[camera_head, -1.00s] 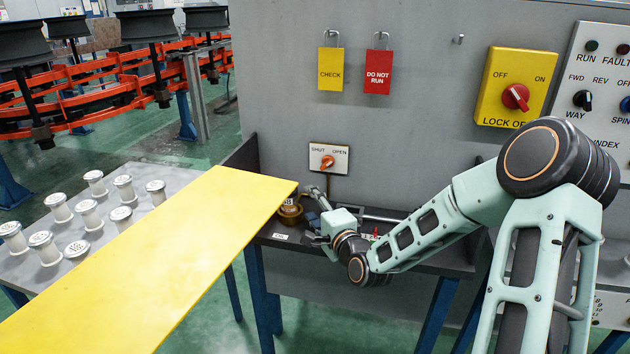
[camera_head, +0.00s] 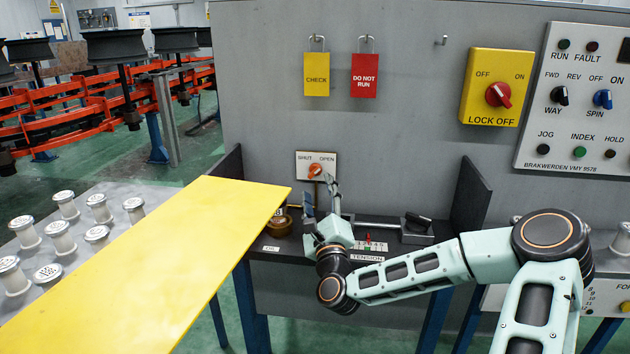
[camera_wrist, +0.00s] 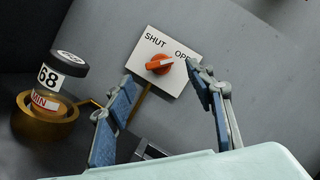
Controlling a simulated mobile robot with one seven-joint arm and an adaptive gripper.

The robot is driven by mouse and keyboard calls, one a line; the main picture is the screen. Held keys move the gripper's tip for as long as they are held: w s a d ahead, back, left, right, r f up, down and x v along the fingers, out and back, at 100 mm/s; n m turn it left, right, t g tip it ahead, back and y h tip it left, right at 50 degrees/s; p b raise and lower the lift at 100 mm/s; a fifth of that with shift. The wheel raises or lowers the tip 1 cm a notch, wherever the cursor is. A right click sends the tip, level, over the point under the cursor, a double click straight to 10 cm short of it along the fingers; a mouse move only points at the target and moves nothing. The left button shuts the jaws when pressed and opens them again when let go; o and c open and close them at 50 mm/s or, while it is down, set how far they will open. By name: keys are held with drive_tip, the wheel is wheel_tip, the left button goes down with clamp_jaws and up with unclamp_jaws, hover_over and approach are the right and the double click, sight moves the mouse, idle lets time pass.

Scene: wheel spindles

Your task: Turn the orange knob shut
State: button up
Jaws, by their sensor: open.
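The orange knob (camera_head: 315,171) sits on a white plate (camera_head: 329,160) marked SHUT at left and OPEN at right, on the grey panel. In the wrist view the knob (camera_wrist: 159,65) has its pale pointer end toward OPEN, on the right. My gripper (camera_head: 321,188) is open and empty just below the plate in the head view. In the wrist view its blue-padded fingers (camera_wrist: 160,78) stand wide apart, one left of the knob and one at its right, overlapping the OPEN lettering. I see no contact with the knob.
A brass cup with a dark-capped jar (camera_wrist: 46,88) stands left of my gripper. A yellow board (camera_head: 180,260) juts in at the left. Yellow and red tags (camera_head: 317,75) hang above.

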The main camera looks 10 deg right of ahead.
sight(315, 175)
drive_tip(key=shift+x, duration=2.65)
drive_tip(key=shift+c, duration=0.6)
drive_tip(key=c, duration=1)
